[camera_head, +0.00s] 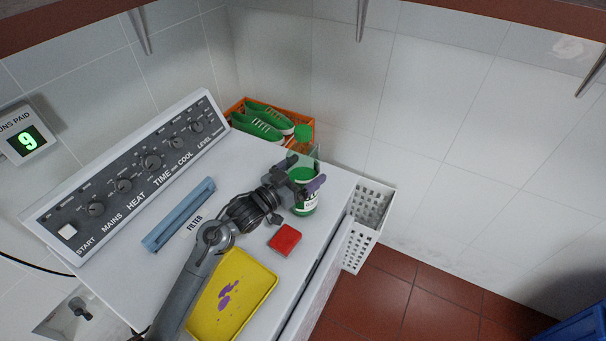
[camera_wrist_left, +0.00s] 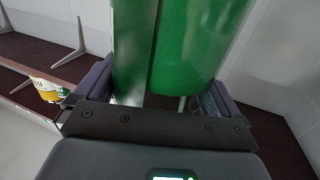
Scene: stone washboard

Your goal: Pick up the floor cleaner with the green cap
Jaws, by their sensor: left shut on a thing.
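My left gripper (camera_head: 304,175) reaches in over the back right part of the white machine top. It is shut on a green container (camera_head: 303,203) with a white label. In the left wrist view the green container (camera_wrist_left: 200,45) fills the space between the fingers (camera_wrist_left: 155,100). Its lower end is partly hidden there. Just behind the gripper is an orange bottle with a green cap (camera_head: 302,133), its lower part hidden by the gripper and a pale translucent item. I cannot tell which of these is the floor cleaner. My right gripper is not in view.
An orange crate (camera_head: 238,108) with green shoes (camera_head: 259,126) stands at the back. A red block (camera_head: 285,239), a yellow tray (camera_head: 262,277) and a blue filter bar (camera_head: 179,214) are on the machine top. A white perforated basket (camera_head: 358,249) is beside its right edge.

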